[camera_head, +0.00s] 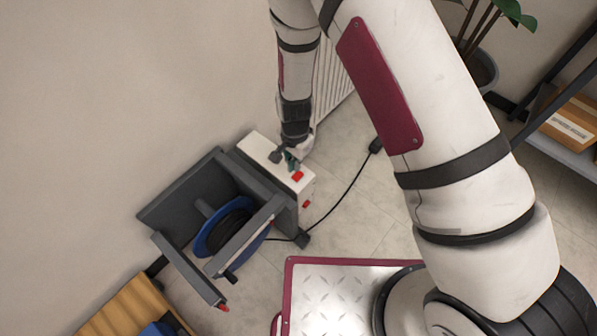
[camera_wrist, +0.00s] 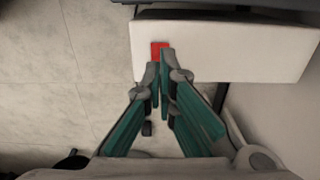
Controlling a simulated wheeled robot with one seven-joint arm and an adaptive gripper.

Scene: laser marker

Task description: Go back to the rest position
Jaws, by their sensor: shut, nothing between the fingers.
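My gripper (camera_wrist: 161,68) is shut with nothing between its teal-lined fingers. In the wrist view its tips are at or just over a red button (camera_wrist: 160,47) on a white box (camera_wrist: 225,45); I cannot tell whether they touch it. In the head view my gripper (camera_head: 290,160) is low, over the top of the white box (camera_head: 259,147), close to the red button (camera_head: 298,176). My arm reaches down to it from the upper middle of the picture.
A dark grey frame (camera_head: 180,190) with a blue reel (camera_head: 203,240) joins the white box. A black cable (camera_head: 345,190) runs over the floor. A radiator (camera_head: 335,70) stands behind. A plant (camera_head: 485,25) and a shelf with a cardboard box (camera_head: 570,122) are at right.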

